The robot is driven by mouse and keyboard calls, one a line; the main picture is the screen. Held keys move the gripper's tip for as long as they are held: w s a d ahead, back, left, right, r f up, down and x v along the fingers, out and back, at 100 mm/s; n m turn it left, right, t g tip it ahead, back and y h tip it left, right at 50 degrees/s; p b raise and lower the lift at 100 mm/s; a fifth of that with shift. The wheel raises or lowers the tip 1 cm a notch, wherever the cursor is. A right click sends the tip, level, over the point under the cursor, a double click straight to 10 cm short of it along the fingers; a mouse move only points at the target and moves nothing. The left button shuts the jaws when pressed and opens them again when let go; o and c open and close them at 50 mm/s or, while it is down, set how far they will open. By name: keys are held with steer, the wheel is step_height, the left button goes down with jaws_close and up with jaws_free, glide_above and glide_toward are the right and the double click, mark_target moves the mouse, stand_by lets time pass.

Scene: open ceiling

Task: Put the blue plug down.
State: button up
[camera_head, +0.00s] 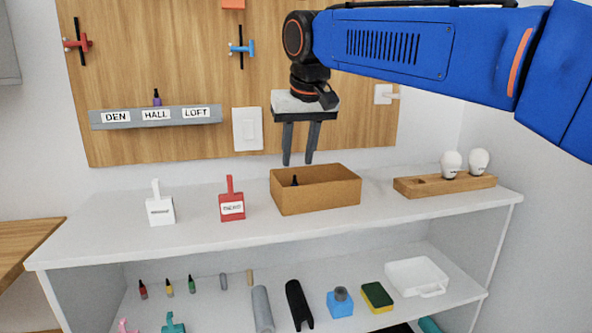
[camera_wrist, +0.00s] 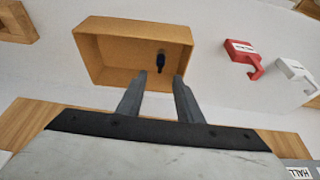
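My gripper (camera_head: 298,162) hangs over the open tan box (camera_head: 332,197) on the white upper shelf. Its two grey fingers are apart with nothing between them; the wrist view also shows this gap (camera_wrist: 160,76). A small dark, blue-black plug-like thing (camera_head: 295,181) is inside the box, near its left end in the head view. It also shows inside the box in the wrist view (camera_wrist: 161,60), beyond the fingertips and apart from them. It looks like the blue plug, but its colour is too dark to be sure.
White (camera_head: 160,208) and red (camera_head: 232,206) labelled holders stand left of the box. A wooden block (camera_head: 410,188) with two white bulbs is to the right. A grey DEN/HALL/LOFT rack (camera_head: 130,123) holds a purple plug (camera_head: 157,97). The lower shelf carries several items.

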steer(key=shift+v, duration=2.2)
steer(key=s+d+f+m, duration=0.1)
steer(key=s+d+f, duration=0.5)
steer(key=d, duration=0.4)
steer(key=s+d+f+m, duration=0.1)
steer(key=s+d+f, duration=0.3)
steer(key=d+f, duration=0.45)
steer(key=s+d+f, duration=0.6)
steer(key=s+f, duration=0.2)
steer(key=f, duration=0.1)
steer(key=s+d+f+m+h, duration=0.1)
steer(key=s+d+f, duration=0.4)
steer(key=f, duration=0.5)
steer(key=s, duration=0.2)
steer(key=shift+s+d+m+t, duration=0.3)
steer(key=shift+s+d, duration=0.05)
steer(key=shift+d, duration=0.05)
